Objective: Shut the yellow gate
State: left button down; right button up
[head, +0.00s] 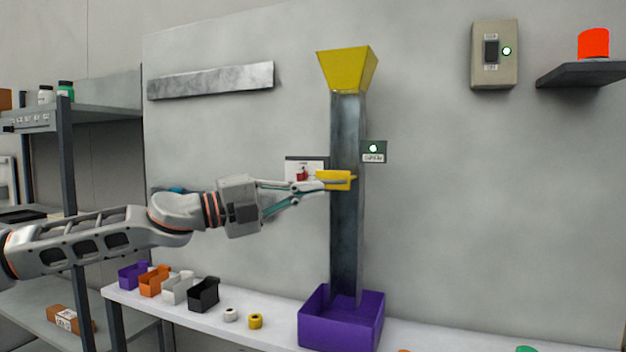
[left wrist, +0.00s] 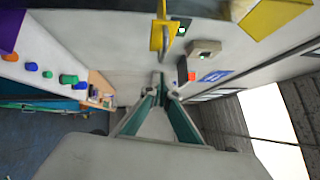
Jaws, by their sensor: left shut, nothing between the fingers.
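The yellow gate (head: 342,177) is on the dark upright chute (head: 346,240), about halfway up, and part of it sticks out past the chute's left side. In the left wrist view the yellow gate (left wrist: 158,36) shows at the top, just beyond my fingertips. My left gripper (head: 322,187) comes in from the left at the gate's height, shut and empty. Its fingertips overlap the gate's lower left edge in the head view; I cannot tell whether they touch it. In the left wrist view the left gripper (left wrist: 160,82) has its fingers together. My right gripper is not in view.
A yellow funnel (head: 346,70) tops the chute and a purple bin (head: 335,335) stands below. A small green-lit sign (head: 374,151) sits right of the chute. Small bins and two rolls stand on the white bench (head: 270,335). A dark shelf rack (head: 66,160) is left.

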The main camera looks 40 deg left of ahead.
pick_arm(q)
jog(key=shift+w+a+p, duration=0.1)
jog(key=shift+w+p, duration=0.3)
jog(key=shift+w, duration=0.15)
jog(key=shift+w+a+r+p, duration=0.2)
jog(key=shift+w+p, duration=0.25)
jog(key=shift+w, duration=0.15)
dwell(0.4)
